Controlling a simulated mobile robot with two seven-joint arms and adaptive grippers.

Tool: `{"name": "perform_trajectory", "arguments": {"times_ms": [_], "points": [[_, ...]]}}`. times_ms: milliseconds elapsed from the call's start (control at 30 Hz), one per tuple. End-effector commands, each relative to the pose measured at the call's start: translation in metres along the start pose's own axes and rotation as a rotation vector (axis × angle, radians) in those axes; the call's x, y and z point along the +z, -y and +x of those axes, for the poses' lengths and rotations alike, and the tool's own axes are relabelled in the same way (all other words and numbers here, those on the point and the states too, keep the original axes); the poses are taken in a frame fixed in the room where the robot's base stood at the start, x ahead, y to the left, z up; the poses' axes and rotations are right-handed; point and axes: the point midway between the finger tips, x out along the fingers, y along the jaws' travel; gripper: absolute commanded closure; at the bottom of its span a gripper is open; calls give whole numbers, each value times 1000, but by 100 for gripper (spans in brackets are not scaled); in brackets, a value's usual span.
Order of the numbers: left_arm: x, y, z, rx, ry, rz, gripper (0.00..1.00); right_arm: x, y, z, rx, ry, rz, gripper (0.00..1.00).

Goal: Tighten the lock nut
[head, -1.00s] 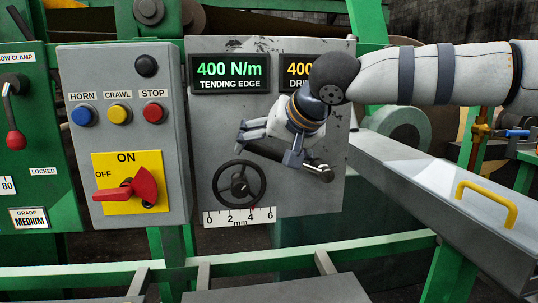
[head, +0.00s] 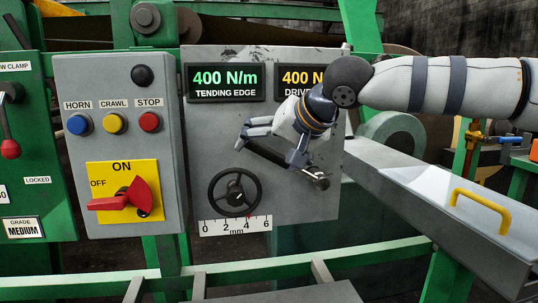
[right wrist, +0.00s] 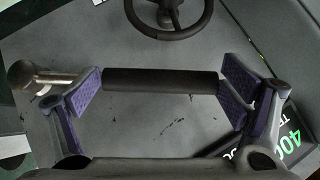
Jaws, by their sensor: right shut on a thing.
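A dark lever (head: 268,153) slants across the grey panel, down to the right. Its right end meets a small dark round hub (head: 319,182), which may be the lock nut; I cannot tell for sure. My right gripper (head: 276,146) is shut on the lever from the front. In the right wrist view, the lever's dark bar (right wrist: 160,81) spans between my purple-padded fingers (right wrist: 160,88). A metallic cylinder (right wrist: 40,75) shows beyond the left finger there. My left gripper is out of view.
A black handwheel (head: 235,193) sits below the lever, above a millimetre scale (head: 235,226). The tending edge display (head: 226,82) reads 400 N/m; my arm partly covers the drive display (head: 299,78). A switch box (head: 122,145) stands left, a tray with yellow handle (head: 482,207) right.

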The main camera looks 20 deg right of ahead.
Motion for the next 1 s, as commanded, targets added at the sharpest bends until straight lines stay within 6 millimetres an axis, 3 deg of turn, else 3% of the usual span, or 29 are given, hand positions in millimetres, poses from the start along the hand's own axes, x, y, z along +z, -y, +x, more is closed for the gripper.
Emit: {"name": "perform_trajectory", "arguments": {"times_ms": [1000], "points": [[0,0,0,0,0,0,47,-13,-2,-12,-85,-1,86,59]]}}
